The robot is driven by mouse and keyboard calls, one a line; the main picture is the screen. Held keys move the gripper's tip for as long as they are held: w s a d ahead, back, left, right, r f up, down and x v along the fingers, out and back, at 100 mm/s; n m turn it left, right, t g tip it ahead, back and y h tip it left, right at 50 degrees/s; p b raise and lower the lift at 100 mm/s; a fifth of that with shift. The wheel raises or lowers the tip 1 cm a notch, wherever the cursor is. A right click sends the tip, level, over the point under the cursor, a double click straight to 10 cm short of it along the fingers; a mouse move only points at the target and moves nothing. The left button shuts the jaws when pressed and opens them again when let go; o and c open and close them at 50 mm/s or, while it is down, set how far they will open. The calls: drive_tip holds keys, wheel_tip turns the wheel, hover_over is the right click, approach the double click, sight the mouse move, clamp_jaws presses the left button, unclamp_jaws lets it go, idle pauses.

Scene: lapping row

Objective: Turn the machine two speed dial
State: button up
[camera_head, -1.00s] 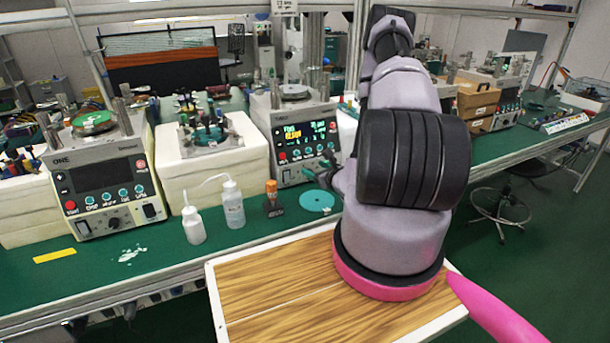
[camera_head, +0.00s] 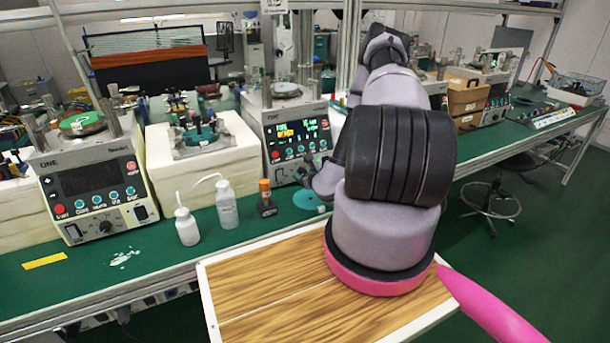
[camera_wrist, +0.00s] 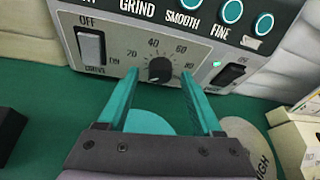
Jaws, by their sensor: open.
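Machine two (camera_head: 272,117) stands at the middle of the bench with a lit screen (camera_head: 298,131). Its lower right front is covered by my arm in the head view. In the wrist view its speed dial (camera_wrist: 160,69) is a black round knob with a scale from about 20 to 80 around it. My gripper (camera_wrist: 160,76) is open, its two teal fingers pointing at the panel on either side of the dial. Whether the fingertips touch the knob or panel cannot be told. In the head view my fingers are hidden.
A DRIVE switch (camera_wrist: 90,46) is left of the dial and a black rocker switch (camera_wrist: 228,73) right of it. Round buttons (camera_wrist: 232,12) run above. Machine one (camera_head: 92,185), two white bottles (camera_head: 227,205) and a dark amber-capped bottle (camera_head: 266,200) stand to the left.

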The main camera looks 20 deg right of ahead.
drive_tip(key=shift+w, duration=0.1)
clamp_jaws()
drive_tip(key=shift+m, duration=0.3)
drive_tip(key=m+y, duration=0.2)
drive_tip(key=m, duration=0.1)
drive_tip(key=shift+d+y, duration=0.25)
drive_tip(key=shift+y, duration=0.05)
drive_tip(key=m+y, duration=0.1)
drive_tip(key=m, duration=0.1)
drive_tip(key=m+y, duration=0.1)
drive_tip(key=m, duration=0.1)
drive_tip(key=shift+d+f+y, duration=0.1)
drive_tip(key=shift+d+y, duration=0.1)
drive_tip(key=shift+y, duration=0.2)
drive_tip(key=m+y, duration=0.1)
drive_tip(key=m, duration=0.1)
drive_tip(key=m+t+y, duration=0.1)
drive_tip(key=m, duration=0.1)
drive_tip(key=shift+d+f, duration=0.1)
drive_tip(key=shift+f, duration=0.1)
drive_tip(key=m+t+y, duration=0.1)
drive_tip(key=m, duration=0.3)
drive_tip(key=shift+f+t, duration=0.1)
drive_tip(key=shift+t, duration=0.3)
drive_tip(key=shift+m, duration=0.4)
